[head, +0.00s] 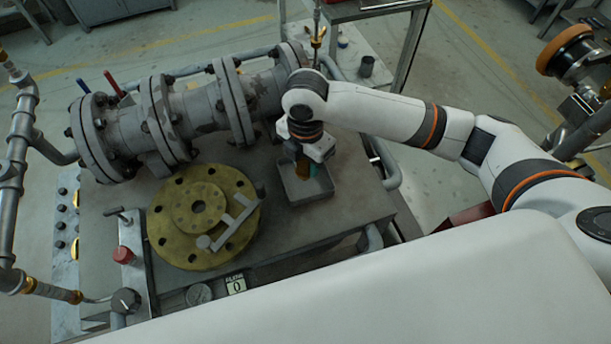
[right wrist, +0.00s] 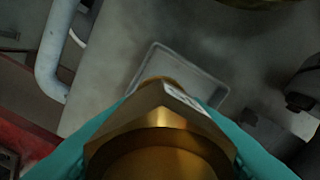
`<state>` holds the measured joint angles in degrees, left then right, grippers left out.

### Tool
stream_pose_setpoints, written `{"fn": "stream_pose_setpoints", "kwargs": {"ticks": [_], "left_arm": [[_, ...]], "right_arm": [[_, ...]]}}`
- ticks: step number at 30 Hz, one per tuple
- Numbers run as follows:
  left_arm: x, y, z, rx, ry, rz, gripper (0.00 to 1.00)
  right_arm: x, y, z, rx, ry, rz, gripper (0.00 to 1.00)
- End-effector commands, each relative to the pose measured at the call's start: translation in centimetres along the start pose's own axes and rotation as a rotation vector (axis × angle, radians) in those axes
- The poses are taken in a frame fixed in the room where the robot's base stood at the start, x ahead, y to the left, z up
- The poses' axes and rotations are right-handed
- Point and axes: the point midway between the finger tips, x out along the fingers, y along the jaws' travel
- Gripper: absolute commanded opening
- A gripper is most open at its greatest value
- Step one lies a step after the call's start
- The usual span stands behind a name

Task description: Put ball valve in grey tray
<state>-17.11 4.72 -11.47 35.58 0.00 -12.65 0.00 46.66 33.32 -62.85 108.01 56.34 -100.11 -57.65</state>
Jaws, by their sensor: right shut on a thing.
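My right gripper (head: 309,165) points down over the grey tray (head: 312,194) on the table. It is shut on the brass ball valve (head: 302,168), which shows small in the head view, partly hidden by the gripper. In the right wrist view the ball valve (right wrist: 160,140) fills the lower middle between my teal fingers (right wrist: 85,150). The grey tray (right wrist: 150,62) lies beyond it, its rim visible around the valve. I cannot tell whether the valve touches the tray floor. My left gripper is not in view.
A large flanged grey pipe (head: 200,110) runs along the table's back. A yellow round flange (head: 190,225) with a grey tool on it lies left of the tray. A red knob (head: 122,254) and a gauge (head: 199,294) are at the front left. Bare tabletop (head: 345,215) lies right of the tray.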

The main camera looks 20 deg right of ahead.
Motion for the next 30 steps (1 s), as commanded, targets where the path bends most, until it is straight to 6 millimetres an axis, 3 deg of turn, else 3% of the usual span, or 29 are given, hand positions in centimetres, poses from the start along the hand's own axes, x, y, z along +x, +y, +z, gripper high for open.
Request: {"fn": "stream_pose_setpoints", "kwargs": {"ticks": [3,11,16,28,29,30], "left_arm": [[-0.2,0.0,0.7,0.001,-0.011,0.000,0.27],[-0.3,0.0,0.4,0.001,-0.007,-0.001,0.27],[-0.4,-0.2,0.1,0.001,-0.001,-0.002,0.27],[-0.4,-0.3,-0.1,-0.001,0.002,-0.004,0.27],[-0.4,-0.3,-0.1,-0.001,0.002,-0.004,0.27],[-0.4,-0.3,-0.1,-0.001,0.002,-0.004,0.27]], "right_arm": [[1.9,0.0,0.0,0.002,0.000,-0.001,0.01],[3.9,-0.1,0.0,0.003,0.000,-0.003,0.01],[6.3,0.0,0.0,0.004,0.001,-0.001,0.01],[7.0,-0.1,0.0,0.003,0.000,-0.004,0.01],[7.1,0.0,0.0,0.003,0.001,-0.002,0.42],[7.1,0.0,0.0,0.003,0.001,-0.002,0.48]]}}
